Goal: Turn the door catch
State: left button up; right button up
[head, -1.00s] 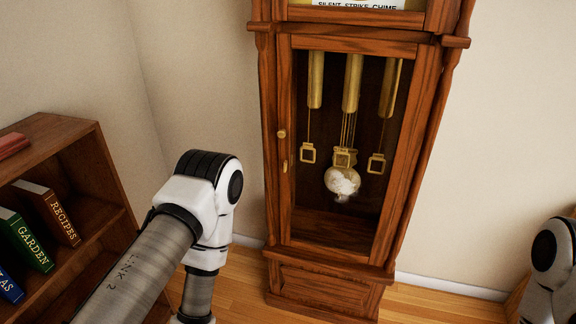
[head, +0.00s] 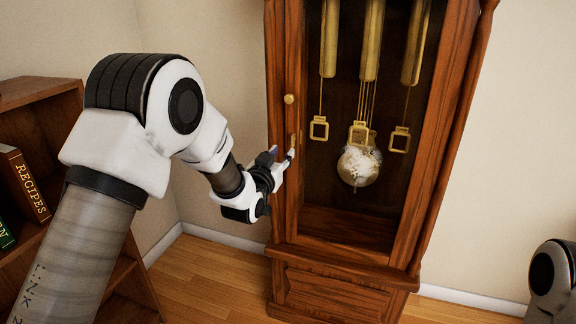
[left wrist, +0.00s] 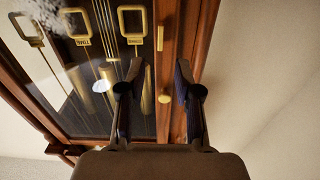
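The door catch (head: 293,140) is a small upright brass piece on the left side of the clock door (head: 283,190), below a round brass knob (head: 289,99). In the left wrist view, which is upside down, the catch (left wrist: 160,40) is a brass bar on the wood and the knob (left wrist: 164,99) shows between the fingers. My left gripper (head: 282,158) is at the door's left edge, just below the catch in the head view. Its two fingers (left wrist: 159,82) are apart with nothing between them. I cannot tell whether they touch the door. My right gripper is out of view.
The tall wooden clock (head: 340,280) has a glazed front with brass weights (head: 371,40) and a pendulum bob (head: 358,167) behind it. A bookcase (head: 40,92) stands at the left. Part of my right arm shows at the lower right. The floor (head: 210,280) before the wall is clear.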

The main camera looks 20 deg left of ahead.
aim_at(292, 141)
pick_arm(q)
jog(key=w, duration=0.8)
jog(key=shift+d+f, duration=0.1)
jog(key=shift+s, duration=0.1)
jog(key=shift+c, duration=0.3)
grip_shut()
